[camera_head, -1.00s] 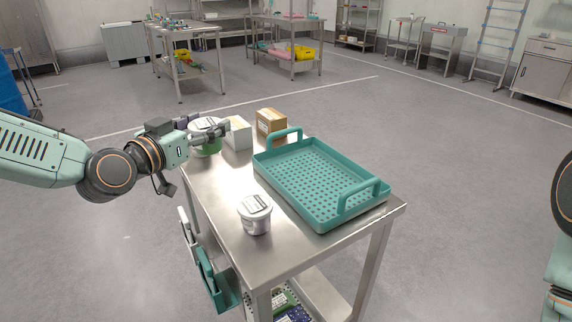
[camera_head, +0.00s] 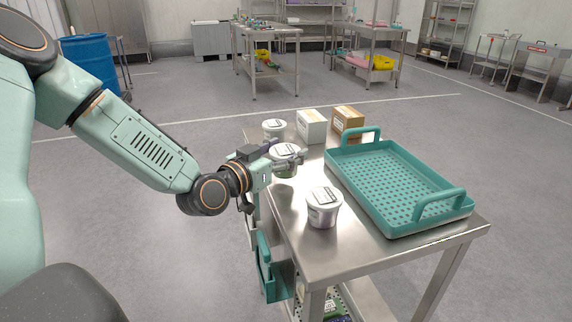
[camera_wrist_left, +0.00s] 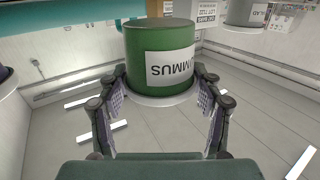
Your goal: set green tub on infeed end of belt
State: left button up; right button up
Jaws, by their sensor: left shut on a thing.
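The green tub (camera_head: 284,171), with a white lid, is in my left gripper (camera_head: 288,159) over the near-left edge of the steel table in the head view. The left gripper is shut on it, one finger on each side. In the left wrist view the green tub (camera_wrist_left: 160,38) appears upside down, its white label reading "HUMMUS", between the fingers (camera_wrist_left: 163,112). Whether its base touches the table is hard to tell. The belt does not show in these frames. My right gripper is out of view.
The steel table (camera_head: 335,258) also carries a white-lidded tub (camera_head: 274,130) behind the held one, another tub (camera_head: 323,210) in front, a white box (camera_head: 311,127), a brown box (camera_head: 348,122) and a teal tray (camera_head: 372,214). A blue barrel (camera_head: 88,65) stands at the far left. Open floor surrounds the table.

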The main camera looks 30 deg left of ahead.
pick_arm(q)
jog(key=shift+d+f+b, duration=0.15)
jog(key=shift+f+b, duration=0.15)
jog(key=shift+f, duration=0.6)
jog(key=shift+w+d+f, duration=0.1)
jog(key=shift+w+f, duration=0.05)
jog(key=shift+f, duration=0.15)
jog(key=shift+w, duration=0.15)
jog(key=shift+a, duration=0.2)
jog(key=shift+s+d+f, duration=0.1)
jog(key=shift+s, duration=0.15)
jog(key=o, duration=1.3)
jog(key=shift+w, duration=0.1)
jog(key=o, duration=0.3)
jog(key=shift+w+f, duration=0.1)
jog(key=shift+o, duration=0.3)
